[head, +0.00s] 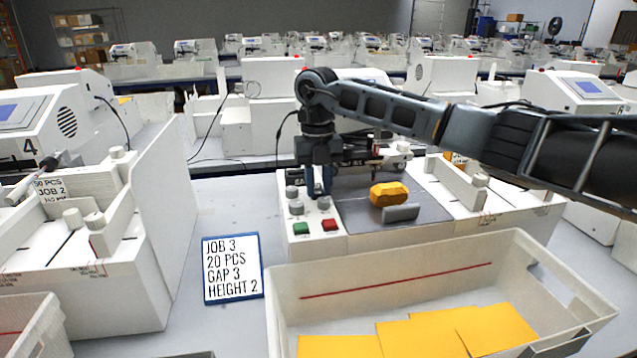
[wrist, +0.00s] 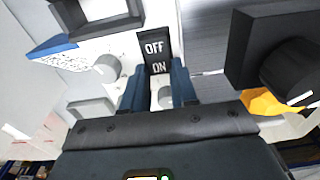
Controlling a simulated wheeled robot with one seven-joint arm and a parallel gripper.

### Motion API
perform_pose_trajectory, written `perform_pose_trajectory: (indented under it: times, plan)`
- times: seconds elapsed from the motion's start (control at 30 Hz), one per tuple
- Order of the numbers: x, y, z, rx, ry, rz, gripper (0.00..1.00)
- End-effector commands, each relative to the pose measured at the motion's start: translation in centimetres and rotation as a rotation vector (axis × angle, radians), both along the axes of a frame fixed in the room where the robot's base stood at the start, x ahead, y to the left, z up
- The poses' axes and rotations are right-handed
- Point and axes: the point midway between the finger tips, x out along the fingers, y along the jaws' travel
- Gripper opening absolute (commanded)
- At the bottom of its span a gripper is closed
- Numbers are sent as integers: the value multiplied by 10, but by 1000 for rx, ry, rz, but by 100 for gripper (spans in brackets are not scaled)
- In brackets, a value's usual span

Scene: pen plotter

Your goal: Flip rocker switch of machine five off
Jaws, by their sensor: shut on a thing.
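The black rocker switch (wrist: 154,48), marked OFF and ON, shows in the wrist view on a white panel, with its ON end toward my gripper. My gripper (wrist: 158,75) has its two blue fingers on either side of the ON end, apparently closed on it. In the head view my gripper (head: 318,188) points down over the control panel of the middle machine (head: 316,246). The switch is hidden there behind the gripper. I cannot read a number on this machine.
Grey knobs (head: 296,208), a green button (head: 301,228) and a red button (head: 330,224) sit close by. An orange block (head: 389,195) lies right of the panel. A white bin (head: 440,270) with yellow sheets stands in front, a job sign (head: 232,268) to the left.

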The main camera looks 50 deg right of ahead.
Motion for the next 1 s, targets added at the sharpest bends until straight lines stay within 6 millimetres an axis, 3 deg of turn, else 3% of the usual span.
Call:
perform_pose_trajectory:
  times: [0.4, 0.9, 0.93, 1.0]
  plan:
    - [6, -5, 4, 128, 197, -3, 0]
    - [7, -5, 3, 153, 229, -2, 0]
    - [7, -5, 3, 153, 229, -2, 30]
    - [7, -5, 3, 153, 229, -2, 37]
